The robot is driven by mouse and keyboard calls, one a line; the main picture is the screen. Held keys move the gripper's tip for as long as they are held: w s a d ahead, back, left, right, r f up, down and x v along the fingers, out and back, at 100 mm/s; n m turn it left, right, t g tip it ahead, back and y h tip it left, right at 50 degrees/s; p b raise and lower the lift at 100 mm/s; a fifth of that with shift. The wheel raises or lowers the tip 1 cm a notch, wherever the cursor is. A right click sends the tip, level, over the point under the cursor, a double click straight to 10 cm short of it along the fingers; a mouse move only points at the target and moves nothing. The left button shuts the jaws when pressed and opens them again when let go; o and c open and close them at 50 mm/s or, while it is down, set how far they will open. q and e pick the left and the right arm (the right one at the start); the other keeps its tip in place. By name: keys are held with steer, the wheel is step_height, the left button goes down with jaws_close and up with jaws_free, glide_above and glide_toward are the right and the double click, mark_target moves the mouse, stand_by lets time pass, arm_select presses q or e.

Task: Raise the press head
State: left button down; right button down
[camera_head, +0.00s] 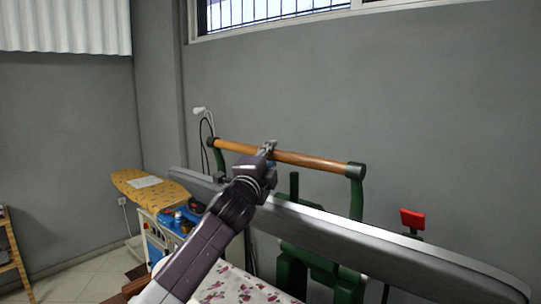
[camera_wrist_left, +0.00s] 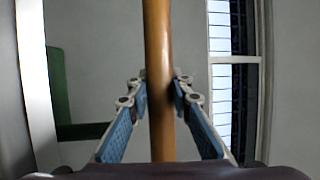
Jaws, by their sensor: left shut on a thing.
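The press head (camera_head: 390,245) is a long grey metal slab that crosses the head view from the middle to the lower right. A wooden handle bar (camera_head: 310,160) with dark end caps runs above it on green arms. My left gripper (camera_head: 267,148) is at the bar, a little left of its middle. In the left wrist view the bar (camera_wrist_left: 158,60) passes between the two blue-padded fingers (camera_wrist_left: 160,105), which are shut on it. My forearm hides part of the press head. My right gripper is not in view.
A yellow ironing board (camera_head: 150,188) stands at the left by the wall. A cabinet with blue items (camera_head: 175,222) is beside it. Patterned cloth (camera_head: 240,288) lies below my arm. A red piece (camera_head: 412,219) stands behind the press head at the right.

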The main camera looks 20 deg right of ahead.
arm_select(q)
steer(key=c, duration=2.2)
jaws_free()
steer(key=shift+r, duration=0.1)
steer(key=o, duration=0.5)
steer(key=shift+a, duration=0.1)
steer(key=shift+v, duration=6.1)
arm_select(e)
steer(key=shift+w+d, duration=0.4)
